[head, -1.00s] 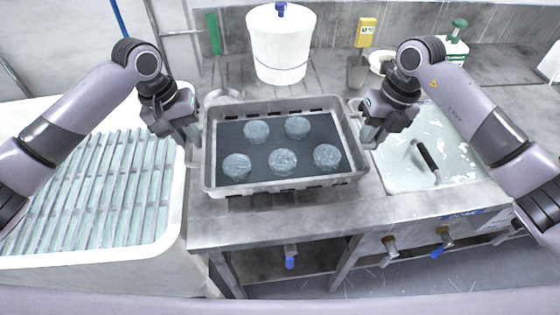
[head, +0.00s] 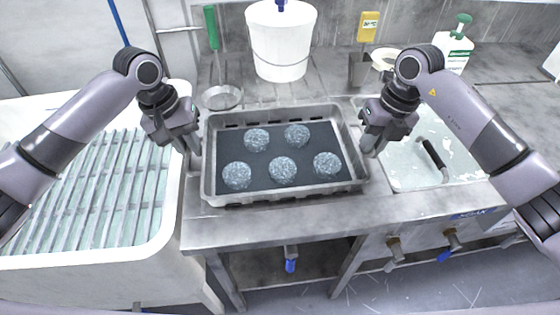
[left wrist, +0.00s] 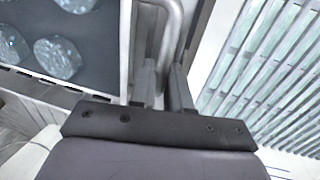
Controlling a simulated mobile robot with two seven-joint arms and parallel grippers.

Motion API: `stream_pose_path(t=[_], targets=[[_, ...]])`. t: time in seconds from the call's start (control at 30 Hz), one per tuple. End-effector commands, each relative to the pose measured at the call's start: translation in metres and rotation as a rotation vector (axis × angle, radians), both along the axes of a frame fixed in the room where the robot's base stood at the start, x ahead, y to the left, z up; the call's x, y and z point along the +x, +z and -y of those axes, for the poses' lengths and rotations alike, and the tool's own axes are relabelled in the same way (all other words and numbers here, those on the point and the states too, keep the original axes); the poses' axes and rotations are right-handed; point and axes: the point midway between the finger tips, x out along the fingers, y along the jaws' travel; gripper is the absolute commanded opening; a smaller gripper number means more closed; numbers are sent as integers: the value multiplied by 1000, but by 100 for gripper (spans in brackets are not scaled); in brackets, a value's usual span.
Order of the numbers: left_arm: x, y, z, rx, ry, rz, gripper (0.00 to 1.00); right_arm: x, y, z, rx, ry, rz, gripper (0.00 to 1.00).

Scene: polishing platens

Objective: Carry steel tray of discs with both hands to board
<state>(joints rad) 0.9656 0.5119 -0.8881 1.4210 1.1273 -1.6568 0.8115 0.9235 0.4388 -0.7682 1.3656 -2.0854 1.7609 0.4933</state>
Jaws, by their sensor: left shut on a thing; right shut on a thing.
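The steel tray (head: 285,198) is a grey rectangular pan with a dark lining. Several speckled round discs (head: 282,169) lie flat in it. It appears level over the steel counter; whether it touches the counter is unclear. My left gripper (head: 194,152) is shut on the tray's left handle, and my right gripper (head: 370,148) is shut at its right end, where the fingers hide the handle. In the left wrist view, my left gripper (left wrist: 162,85) has its fingers around the bent handle (left wrist: 176,28). A slatted board (head: 95,185) lies in the white basin at left.
A white bucket (head: 281,42) stands behind the tray. A round strainer (head: 222,97) lies behind its left corner. A sink (head: 415,165) with a black-handled tool (head: 434,155) is at right. Valves (head: 394,250) stick out below the counter front. Bare counter (head: 230,228) lies in front.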

Motion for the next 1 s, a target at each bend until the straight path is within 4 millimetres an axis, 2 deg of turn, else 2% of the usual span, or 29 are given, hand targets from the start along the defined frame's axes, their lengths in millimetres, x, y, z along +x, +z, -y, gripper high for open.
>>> stream_pose_path(t=[0.2, 0.23, 0.3, 0.67, 0.77, 1.0], targets=[[1, -9, -1, 0, 2, 4, 0, 1, -9, 1, 0, -2, 4, 0], [0, -9, -1, 2, 2, -1, 27, 0, -9, 1, -2, -2, 0, 27], [0, -8, -1, 2, 1, 0, 43, 0, -8, 1, -2, -2, 0, 43], [0, -3, -1, 0, 0, 1, 43, 0, -8, 0, 0, 0, 0, 43], [0, 10, -3, 0, 0, 4, 43, 0, -8, 0, 0, 0, 0, 43], [-1, 60, -13, 0, 1, 5, 43, 0, -8, 0, 0, 0, 0, 43]])
